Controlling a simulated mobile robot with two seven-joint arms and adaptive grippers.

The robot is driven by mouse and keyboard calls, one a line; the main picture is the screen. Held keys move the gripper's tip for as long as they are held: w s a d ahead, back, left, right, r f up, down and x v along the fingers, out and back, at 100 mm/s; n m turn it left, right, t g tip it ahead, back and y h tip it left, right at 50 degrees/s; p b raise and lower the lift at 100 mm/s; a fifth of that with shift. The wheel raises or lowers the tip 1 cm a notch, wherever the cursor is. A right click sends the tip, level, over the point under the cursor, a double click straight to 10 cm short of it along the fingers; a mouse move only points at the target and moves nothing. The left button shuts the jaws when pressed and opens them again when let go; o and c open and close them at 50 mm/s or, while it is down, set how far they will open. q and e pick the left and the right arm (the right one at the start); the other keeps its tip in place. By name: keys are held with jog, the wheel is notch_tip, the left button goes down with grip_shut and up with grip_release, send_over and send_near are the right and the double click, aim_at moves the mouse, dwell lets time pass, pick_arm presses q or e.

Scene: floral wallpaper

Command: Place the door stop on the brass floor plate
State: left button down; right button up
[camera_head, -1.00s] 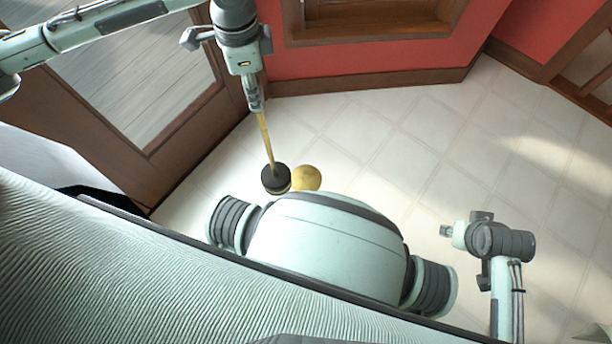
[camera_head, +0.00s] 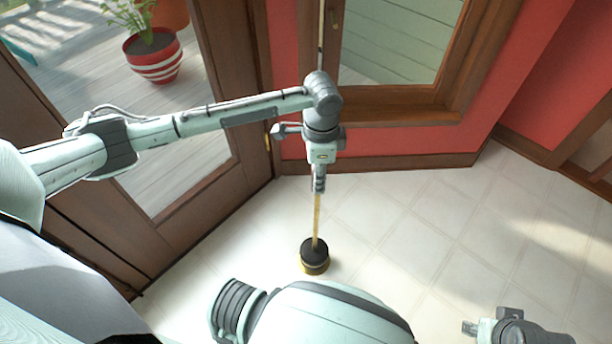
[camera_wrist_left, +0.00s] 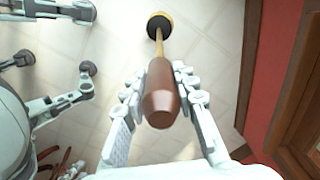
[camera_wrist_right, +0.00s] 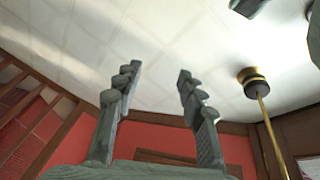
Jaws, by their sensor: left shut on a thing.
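The door stop has a brown handle (camera_wrist_left: 162,92), a thin brass rod (camera_head: 317,215) and a round black foot (camera_head: 314,250). My left gripper (camera_head: 318,188) is shut on the handle, whose end shows between the fingers in the left wrist view. The rod hangs nearly upright. The brass floor plate (camera_head: 314,270) seems to show as a gold rim under the foot, mostly hidden; whether they touch I cannot tell. The right wrist view also shows the foot with gold at it (camera_wrist_right: 252,77). My right gripper (camera_wrist_right: 160,70) is open and empty, low at the right.
The pale tiled floor (camera_head: 420,230) is clear to the right of the door stop. A wood-framed glass door (camera_head: 200,190) is at the left, a red wall with a window (camera_head: 400,40) behind. A striped plant pot (camera_head: 153,58) stands outside the glass.

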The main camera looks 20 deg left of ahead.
pick_arm(q)
jog(key=shift+w+d+f, duration=0.1)
jog(key=shift+w+f, duration=0.05)
jog(key=shift+f, duration=0.05)
notch_tip(320, 180, down, 3)
jog(key=shift+r+b, duration=0.1)
jog(key=shift+b, duration=0.2)
jog(key=shift+f, duration=0.25)
pick_arm(e)
jog(key=shift+v, duration=0.8)
jog(key=shift+s+d, duration=0.1)
jog(key=shift+d, duration=0.05)
pick_arm(q)
jog(key=c, duration=1.6)
grip_release()
jog(key=shift+f, duration=0.25)
jog(key=shift+c, duration=0.2)
jog(key=o, duration=0.4)
jog(key=shift+o, duration=0.2)
pick_arm(e)
jog(key=shift+f, duration=0.1)
jog(key=shift+w, duration=0.25)
